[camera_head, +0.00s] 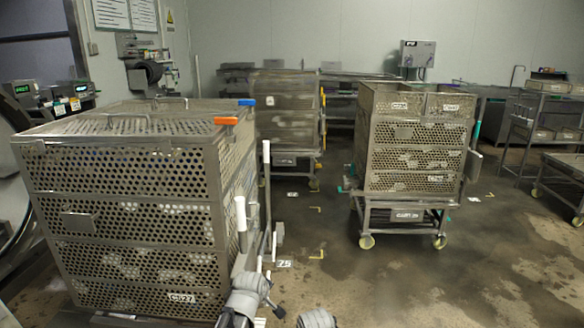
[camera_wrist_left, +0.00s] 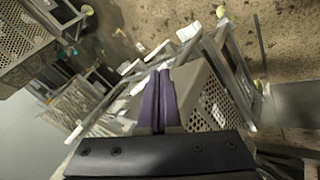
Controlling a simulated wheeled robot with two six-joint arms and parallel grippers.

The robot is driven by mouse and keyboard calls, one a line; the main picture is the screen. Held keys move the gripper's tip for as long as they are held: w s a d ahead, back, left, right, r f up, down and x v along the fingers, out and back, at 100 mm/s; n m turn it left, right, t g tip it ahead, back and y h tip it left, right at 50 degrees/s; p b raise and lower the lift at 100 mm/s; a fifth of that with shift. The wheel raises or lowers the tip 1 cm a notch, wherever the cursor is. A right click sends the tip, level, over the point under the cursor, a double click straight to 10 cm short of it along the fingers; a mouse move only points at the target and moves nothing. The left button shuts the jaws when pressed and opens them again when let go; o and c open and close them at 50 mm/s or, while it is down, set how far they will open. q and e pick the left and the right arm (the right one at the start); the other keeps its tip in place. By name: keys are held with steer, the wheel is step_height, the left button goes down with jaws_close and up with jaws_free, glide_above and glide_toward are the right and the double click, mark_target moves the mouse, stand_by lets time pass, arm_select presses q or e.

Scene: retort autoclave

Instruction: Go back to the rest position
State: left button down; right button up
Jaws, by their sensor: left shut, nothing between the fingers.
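In the left wrist view my left gripper (camera_wrist_left: 158,78) is shut, its two purple fingers together with nothing between them. Beyond the fingers a perforated metal basket (camera_wrist_left: 212,105) and its frame show close by. In the head view grey parts of my arms show at the bottom centre, but no fingers can be made out. My right gripper is not seen in either view.
A large perforated basket stack (camera_head: 130,200) stands close on the left, with white upright handles at its right side. A wheeled basket trolley (camera_head: 415,160) stands right of centre and another basket stack (camera_head: 288,110) behind. Wet floor (camera_head: 400,285) is clear at front right.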

arm_select(q)
steer(key=s+d+r+m+g+y+p, duration=0.1)
steer(key=s+m+g+p, duration=0.1)
steer(key=s+m+g, duration=0.2)
steer(key=s+d+r+m+g+y+p, duration=0.1)
steer(key=s+m, duration=0.9)
steer(key=s, duration=1)
steer(key=d+g+p, duration=0.1)
steer(key=g+p, duration=0.1)
steer(key=shift+s+d+m+g, duration=0.25)
steer(key=shift+d+m+g, duration=0.05)
steer(key=shift+g, duration=0.1)
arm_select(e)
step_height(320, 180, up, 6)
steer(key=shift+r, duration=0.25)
